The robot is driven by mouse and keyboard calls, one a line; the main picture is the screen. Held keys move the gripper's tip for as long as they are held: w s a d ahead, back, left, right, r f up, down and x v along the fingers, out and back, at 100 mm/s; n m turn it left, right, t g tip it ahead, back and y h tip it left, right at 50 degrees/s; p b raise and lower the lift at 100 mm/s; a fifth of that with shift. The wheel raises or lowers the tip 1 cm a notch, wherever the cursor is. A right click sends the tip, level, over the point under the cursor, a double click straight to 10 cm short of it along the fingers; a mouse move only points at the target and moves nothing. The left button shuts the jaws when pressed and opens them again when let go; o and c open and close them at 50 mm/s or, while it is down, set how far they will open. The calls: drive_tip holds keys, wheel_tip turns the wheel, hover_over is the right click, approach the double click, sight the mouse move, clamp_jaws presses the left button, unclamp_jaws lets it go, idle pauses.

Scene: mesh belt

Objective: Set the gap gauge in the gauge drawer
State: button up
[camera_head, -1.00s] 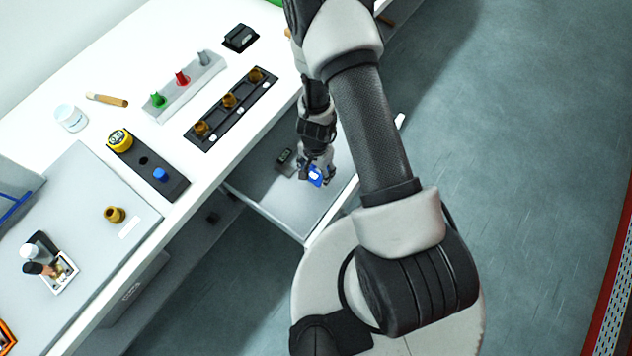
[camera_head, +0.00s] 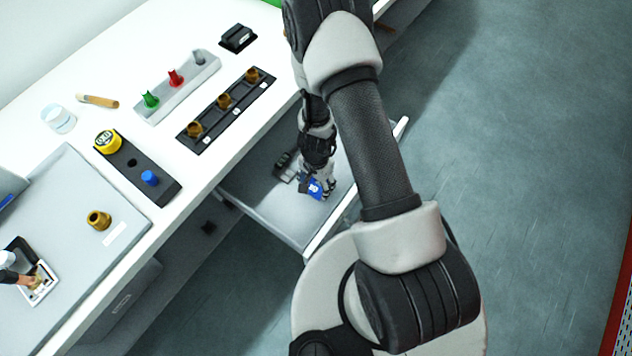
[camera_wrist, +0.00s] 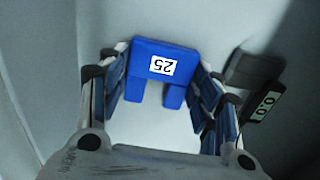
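The gap gauge (camera_head: 315,188) is a blue fork-shaped block with a white label reading 25. In the wrist view the gauge (camera_wrist: 164,60) lies between my fingertips, with its two prongs pointing back toward the palm. My gripper (camera_head: 322,186) is shut on its sides and points down inside the open gauge drawer (camera_head: 262,208). The drawer's pale floor (camera_wrist: 150,125) shows beneath the gauge in the wrist view. I cannot tell whether the gauge touches the floor.
A dark device with a 0.0 display (camera_wrist: 262,106) lies in the drawer close to my gripper; it also shows in the head view (camera_head: 286,165). The drawer's front wall (camera_head: 330,228) stands near. On the bench above are a black rack (camera_head: 227,108) and a grey rack (camera_head: 178,87).

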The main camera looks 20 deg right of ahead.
drive_tip(key=o, duration=0.4)
drive_tip(key=shift+o, duration=0.2)
drive_tip(key=shift+r, duration=0.1)
wheel_tip(320, 180, up, 12)
drive_tip(key=p, duration=1.2)
wheel_tip(320, 180, up, 31)
drive_tip(key=n+t+y, duration=0.2)
drive_tip(key=n+t, duration=0.1)
drive_tip(key=n, duration=0.3)
hover_over(316, 185)
drive_tip(key=w+a, duration=0.2)
drive_tip(key=a, duration=0.1)
drive_tip(key=s+d+r+n+h, duration=0.1)
drive_tip(key=s+r+n, duration=0.1)
drive_tip(key=s+r, duration=0.5)
drive_tip(key=s+d+r+n+t+h, duration=0.1)
drive_tip(key=s+d+r+n, duration=0.1)
drive_tip(key=s+r, duration=0.6)
drive_tip(key=s, duration=0.2)
drive_tip(key=shift+s+d+n+t, duration=0.3)
drive_tip(key=shift+s+n, duration=0.05)
drive_tip(key=shift+n, duration=0.05)
